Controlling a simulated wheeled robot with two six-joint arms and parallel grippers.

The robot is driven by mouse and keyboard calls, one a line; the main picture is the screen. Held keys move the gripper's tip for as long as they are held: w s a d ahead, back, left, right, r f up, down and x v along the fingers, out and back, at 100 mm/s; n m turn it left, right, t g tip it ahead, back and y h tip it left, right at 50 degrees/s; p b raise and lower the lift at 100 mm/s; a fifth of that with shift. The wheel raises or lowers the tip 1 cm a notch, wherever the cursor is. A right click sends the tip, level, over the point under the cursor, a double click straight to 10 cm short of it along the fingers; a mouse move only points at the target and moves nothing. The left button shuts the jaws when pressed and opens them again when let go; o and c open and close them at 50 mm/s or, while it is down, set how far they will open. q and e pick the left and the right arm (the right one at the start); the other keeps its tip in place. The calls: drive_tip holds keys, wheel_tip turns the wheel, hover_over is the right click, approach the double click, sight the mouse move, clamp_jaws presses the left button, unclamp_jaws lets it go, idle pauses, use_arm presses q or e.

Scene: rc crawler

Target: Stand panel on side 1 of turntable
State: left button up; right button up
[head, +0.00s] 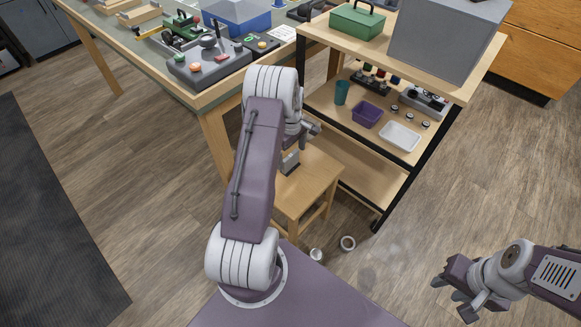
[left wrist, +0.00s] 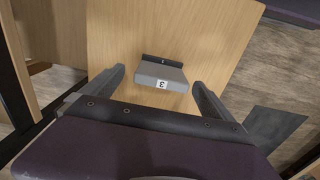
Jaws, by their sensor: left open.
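A small grey panel (left wrist: 163,75) with a dark back strip and a white label reading 3 lies on the wooden stool seat (left wrist: 220,35). It also shows on the stool in the head view (head: 290,162), partly behind my arm. My left gripper (left wrist: 158,78) is open above the stool, its fingers on either side of the panel in the picture, with nothing held. In the head view it is largely hidden by my left arm. My right gripper (head: 462,300) is at the lower right, open and empty over the floor. I cannot make out a turntable for certain.
A workbench with a grey joystick console (head: 208,62) and a blue box (head: 237,16) stands at upper left. A shelf unit right of the stool holds a green toolbox (head: 357,21), purple bin (head: 367,114) and white tray (head: 400,136).

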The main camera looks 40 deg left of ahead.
sight(290, 163)
use_arm(q)
wheel_tip(290, 163, down, 5)
drive_tip(key=b, duration=0.3)
drive_tip(key=shift+s+f, duration=0.15)
drive_tip(key=shift+c, duration=1.2)
drive_tip(key=c, duration=1.3)
wheel_tip(290, 163, up, 5)
drive_tip(key=p, duration=0.3)
drive_tip(key=s+d+r+p, duration=0.1)
drive_tip(key=s+d+r, duration=0.1)
drive_tip(key=d, duration=0.1)
drive_tip(key=s+d+r+p, duration=0.1)
drive_tip(key=s+d+r, duration=0.1)
drive_tip(key=d, duration=0.1)
drive_tip(key=s+d+r+p, duration=0.1)
drive_tip(key=s+d+r, duration=0.1)
drive_tip(key=d, duration=0.1)
drive_tip(key=shift+s+d+r+p, duration=0.1)
drive_tip(key=shift+s+d+p, duration=0.2)
drive_tip(key=shift+s, duration=0.1)
